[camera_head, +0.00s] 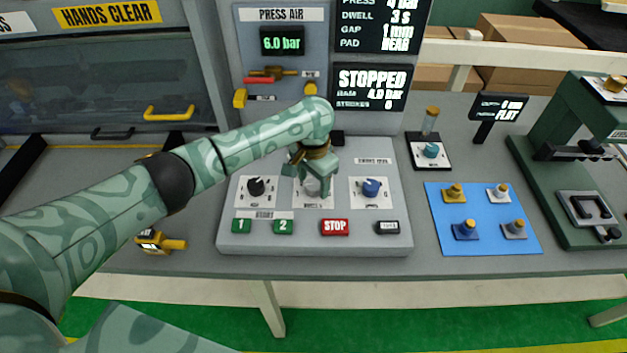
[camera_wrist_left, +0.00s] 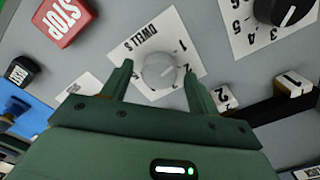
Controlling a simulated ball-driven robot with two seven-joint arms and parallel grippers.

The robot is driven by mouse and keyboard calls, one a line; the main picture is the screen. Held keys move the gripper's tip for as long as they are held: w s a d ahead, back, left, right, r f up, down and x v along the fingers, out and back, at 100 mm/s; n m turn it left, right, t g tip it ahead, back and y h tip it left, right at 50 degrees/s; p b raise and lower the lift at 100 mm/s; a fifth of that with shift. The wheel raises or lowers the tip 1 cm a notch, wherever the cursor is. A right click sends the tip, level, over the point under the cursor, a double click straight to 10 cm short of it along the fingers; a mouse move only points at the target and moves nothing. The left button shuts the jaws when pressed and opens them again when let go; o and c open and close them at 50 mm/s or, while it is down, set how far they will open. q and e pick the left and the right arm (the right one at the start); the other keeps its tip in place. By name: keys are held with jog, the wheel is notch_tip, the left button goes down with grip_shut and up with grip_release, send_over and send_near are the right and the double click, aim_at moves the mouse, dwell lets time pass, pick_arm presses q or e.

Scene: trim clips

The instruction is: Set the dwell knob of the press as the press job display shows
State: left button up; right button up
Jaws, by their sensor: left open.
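The press job display (camera_head: 378,20) reads "DWELL 3 s", with "GAP 1 mm" and "PAD REAR" below. The dwell knob (camera_wrist_left: 158,70) is a pale grey round knob on a white "DWELL S" plate in the left wrist view; I cannot clearly tell which number it points to. In the head view my left gripper largely covers it. My left gripper (camera_head: 318,186) points down over the middle plate of the control box. Its fingers are open, one on each side of the knob in the left wrist view (camera_wrist_left: 158,72); I cannot tell whether they touch it. My right gripper is not in view.
On the control box (camera_head: 300,246), a black knob (camera_head: 255,187) and a blue knob (camera_head: 371,188) flank the gripper. Green buttons 1 and 2, a red STOP button (camera_head: 335,227) and a black button line the front. A status screen (camera_head: 372,88) reads "STOPPED". A blue mat (camera_head: 482,235) lies right.

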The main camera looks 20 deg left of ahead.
pick_arm(q)
jog(key=shift+s, duration=0.1)
jog(key=c, duration=1)
jog(key=shift+r, duration=0.1)
